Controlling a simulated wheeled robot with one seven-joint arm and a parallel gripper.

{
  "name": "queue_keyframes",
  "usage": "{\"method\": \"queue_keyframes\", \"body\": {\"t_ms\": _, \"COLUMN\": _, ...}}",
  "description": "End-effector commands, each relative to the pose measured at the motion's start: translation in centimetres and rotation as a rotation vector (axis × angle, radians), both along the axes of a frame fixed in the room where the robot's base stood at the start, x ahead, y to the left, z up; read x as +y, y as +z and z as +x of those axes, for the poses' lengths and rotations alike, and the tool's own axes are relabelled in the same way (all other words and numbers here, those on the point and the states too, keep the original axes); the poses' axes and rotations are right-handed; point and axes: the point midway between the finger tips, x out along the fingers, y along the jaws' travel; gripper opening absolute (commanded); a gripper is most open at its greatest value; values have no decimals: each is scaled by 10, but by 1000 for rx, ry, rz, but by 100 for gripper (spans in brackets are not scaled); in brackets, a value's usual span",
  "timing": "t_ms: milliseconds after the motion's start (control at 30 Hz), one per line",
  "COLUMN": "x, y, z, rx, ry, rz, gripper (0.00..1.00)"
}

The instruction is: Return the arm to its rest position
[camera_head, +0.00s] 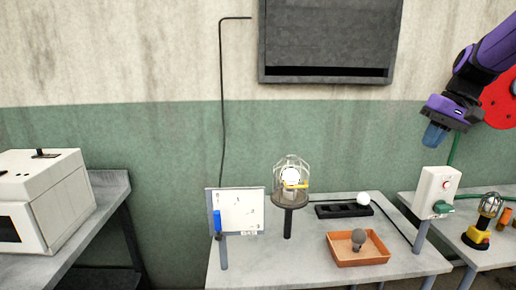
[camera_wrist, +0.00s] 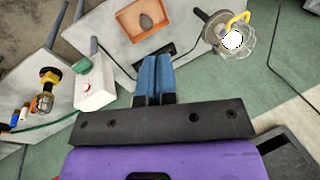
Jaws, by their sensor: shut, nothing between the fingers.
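My gripper (camera_head: 434,134) is raised at the upper right in the head view, in front of the wall and above the right side of the tables. It has blue fingers and a purple body. In the wrist view my gripper (camera_wrist: 154,62) shows its two blue fingers shut together with nothing between them. It touches no object. The purple arm comes in from the upper right edge of the head view.
Below stand a white switch box (camera_head: 437,192), an orange tray (camera_head: 358,262) with a grey bulb, a caged lamp (camera_head: 291,182) on a post, a black holder (camera_head: 342,211) and a whiteboard (camera_head: 238,212). A white machine (camera_head: 38,200) stands left. A dark panel (camera_head: 330,40) hangs on the wall.

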Motion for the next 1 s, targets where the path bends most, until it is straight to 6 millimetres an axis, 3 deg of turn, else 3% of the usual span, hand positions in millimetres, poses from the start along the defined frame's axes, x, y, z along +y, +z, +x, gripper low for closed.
{"method": "queue_keyframes", "body": {"t_ms": 33, "x": 16, "y": 7, "z": -13, "rx": -12, "ry": 12, "rz": -32, "gripper": 0}}
{"method": "queue_keyframes", "body": {"t_ms": 200, "x": 56, "y": 18, "z": -54, "rx": -52, "ry": 32, "rz": -126, "gripper": 0}}
{"method": "queue_keyframes", "body": {"t_ms": 500, "x": 106, "y": 21, "z": -133, "rx": -160, "ry": 68, "rz": -257, "gripper": 0}}
{"method": "queue_keyframes", "body": {"t_ms": 800, "x": 131, "y": 4, "z": -207, "rx": -297, "ry": 102, "rz": -333, "gripper": 0}}
{"method": "queue_keyframes", "body": {"t_ms": 1000, "x": 136, "y": -8, "z": -234, "rx": -358, "ry": 117, "rz": -348, "gripper": 0}}
